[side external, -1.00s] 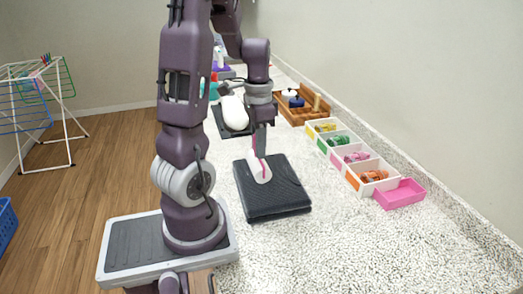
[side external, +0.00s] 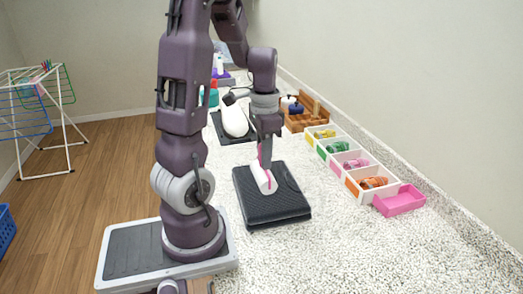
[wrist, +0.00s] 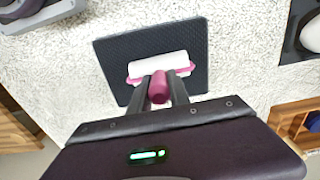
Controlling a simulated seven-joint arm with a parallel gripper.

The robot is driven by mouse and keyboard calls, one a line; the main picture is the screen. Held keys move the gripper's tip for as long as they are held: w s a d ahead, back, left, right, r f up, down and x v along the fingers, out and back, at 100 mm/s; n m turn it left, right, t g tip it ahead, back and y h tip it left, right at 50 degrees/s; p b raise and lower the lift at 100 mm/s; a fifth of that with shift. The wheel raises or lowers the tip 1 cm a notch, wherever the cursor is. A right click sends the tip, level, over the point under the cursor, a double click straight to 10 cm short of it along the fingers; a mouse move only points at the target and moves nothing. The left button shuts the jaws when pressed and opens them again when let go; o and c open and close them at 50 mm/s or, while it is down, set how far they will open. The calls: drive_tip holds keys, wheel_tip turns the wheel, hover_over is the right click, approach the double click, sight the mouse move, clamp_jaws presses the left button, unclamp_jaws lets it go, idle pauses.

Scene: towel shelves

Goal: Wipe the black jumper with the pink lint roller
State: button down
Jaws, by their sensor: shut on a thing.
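The black jumper (side external: 282,204) lies folded in a flat square on the speckled counter. It also shows in the wrist view (wrist: 186,40). The pink lint roller (side external: 264,178) has a white roll and a pink frame; its white roll shows in the wrist view (wrist: 150,66) over the jumper. My gripper (side external: 265,153) is above the jumper, pointing down. In the wrist view my gripper (wrist: 159,92) is shut on the roller's pink handle. The roll appears to rest on the jumper, though exact contact is hard to tell.
White bins (side external: 350,161) with coloured contents stand along the wall on the right, with a pink tray (side external: 399,200) at their near end. A wooden box (side external: 306,114) and a white iron on a dark pad (side external: 218,126) are farther back. The front counter is clear.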

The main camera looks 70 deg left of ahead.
drive_tip(key=shift+s+d, duration=0.2)
drive_tip(key=shift+d, duration=3.6)
drive_tip(key=shift+d+r, duration=0.1)
drive_tip(key=shift+r, duration=0.15)
wheel_tip(320, 180, up, 8)
drive_tip(key=shift+f, duration=0.15)
